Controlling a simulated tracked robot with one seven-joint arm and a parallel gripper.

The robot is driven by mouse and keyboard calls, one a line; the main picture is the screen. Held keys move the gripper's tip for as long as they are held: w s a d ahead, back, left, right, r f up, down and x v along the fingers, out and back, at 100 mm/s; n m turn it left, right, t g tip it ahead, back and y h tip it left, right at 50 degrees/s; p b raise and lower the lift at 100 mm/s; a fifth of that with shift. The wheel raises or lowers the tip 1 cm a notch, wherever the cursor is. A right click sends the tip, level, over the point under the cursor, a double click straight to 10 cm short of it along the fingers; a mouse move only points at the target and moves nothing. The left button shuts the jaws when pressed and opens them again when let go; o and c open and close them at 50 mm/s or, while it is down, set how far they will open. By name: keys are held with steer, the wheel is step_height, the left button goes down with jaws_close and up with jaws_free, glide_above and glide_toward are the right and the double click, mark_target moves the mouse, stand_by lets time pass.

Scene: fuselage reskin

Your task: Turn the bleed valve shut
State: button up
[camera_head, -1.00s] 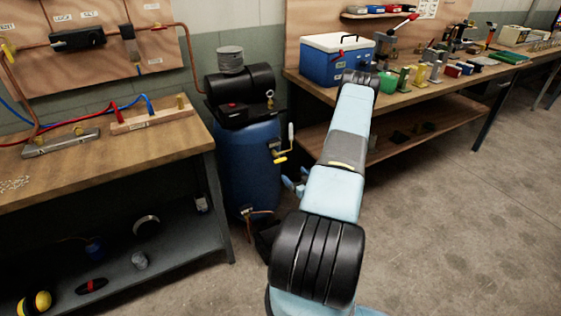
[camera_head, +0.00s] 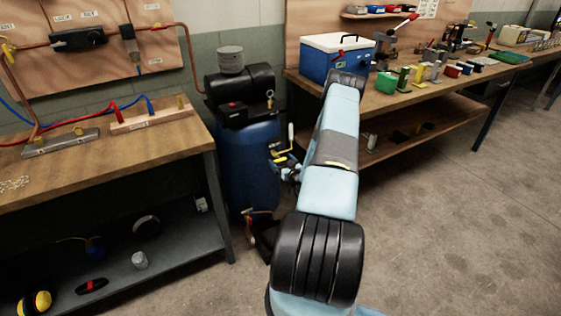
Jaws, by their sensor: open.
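The blue compressor tank (camera_head: 248,165) stands upright between the two benches. A small valve with a yellow handle (camera_head: 281,159) sticks out from its right side, with a pale upright lever (camera_head: 291,136) beside it. I take this as the bleed valve; its exact handle angle is hard to read. My gripper (camera_head: 281,154) is open, with its light-blue fingers right at the yellow handle. I cannot tell whether they touch it or straddle it. My arm hides part of the wrist and the area to the right.
A wooden workbench (camera_head: 95,165) is close on the left, with a lower shelf. Another bench (camera_head: 440,92) on the right carries a blue cooler (camera_head: 335,62) and many small items. A copper pipe and dark hose run near the tank's base. The floor at right is clear.

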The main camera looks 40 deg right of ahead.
steer(key=shift+w, duration=0.6)
steer(key=shift+c, duration=0.3)
steer(key=c, duration=1)
